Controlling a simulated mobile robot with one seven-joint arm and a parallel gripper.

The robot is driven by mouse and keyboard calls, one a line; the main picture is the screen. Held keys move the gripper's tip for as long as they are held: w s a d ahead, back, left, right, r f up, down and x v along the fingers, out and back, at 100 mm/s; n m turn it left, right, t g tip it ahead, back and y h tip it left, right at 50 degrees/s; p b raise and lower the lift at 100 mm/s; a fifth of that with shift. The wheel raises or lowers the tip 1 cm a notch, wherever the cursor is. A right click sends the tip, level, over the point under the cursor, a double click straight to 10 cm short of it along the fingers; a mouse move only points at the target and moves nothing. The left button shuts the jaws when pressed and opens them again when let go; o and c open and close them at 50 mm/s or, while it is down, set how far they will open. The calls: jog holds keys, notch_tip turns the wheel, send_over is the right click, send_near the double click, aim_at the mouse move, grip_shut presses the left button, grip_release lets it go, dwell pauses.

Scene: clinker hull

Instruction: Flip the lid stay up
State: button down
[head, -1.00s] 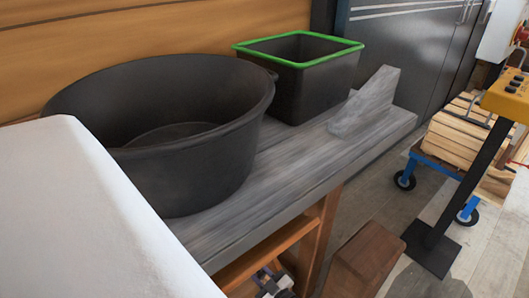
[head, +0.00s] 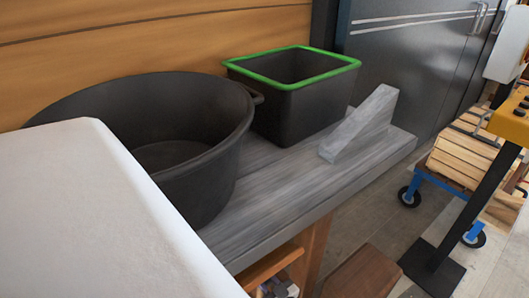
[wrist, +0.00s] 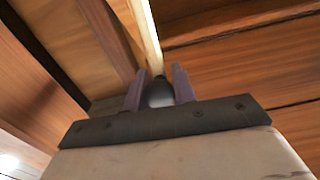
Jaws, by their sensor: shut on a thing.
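In the wrist view, my gripper (wrist: 159,88) has its two purple-grey fingers closed around a small rounded grey end. A pale narrow bar (wrist: 150,40), which looks like the lid stay, runs up from between the fingers to the top edge. I cannot tell for sure whether the grey end and the bar are one piece. In the head view, only a small part of what looks like my gripper (head: 280,287) shows low under the bench. The stay cannot be made out there.
Wooden boards (wrist: 230,60) surround my gripper closely. In the head view, a grey bench (head: 290,195) bears a black tub (head: 215,170), a green-rimmed black bin (head: 290,110) and a grey wedge (head: 360,125). A brown block (head: 365,273) and a cart (head: 470,155) stand at right.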

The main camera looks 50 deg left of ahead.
jog(key=shift+w, duration=0.2)
jog(key=c, duration=1.1)
grip_release()
jog(key=shift+c, duration=0.2)
jog(key=s+d+b, duration=0.1)
jog(key=d, duration=1.3)
jog(key=shift+b, duration=0.3)
jog(key=shift+s, duration=0.1)
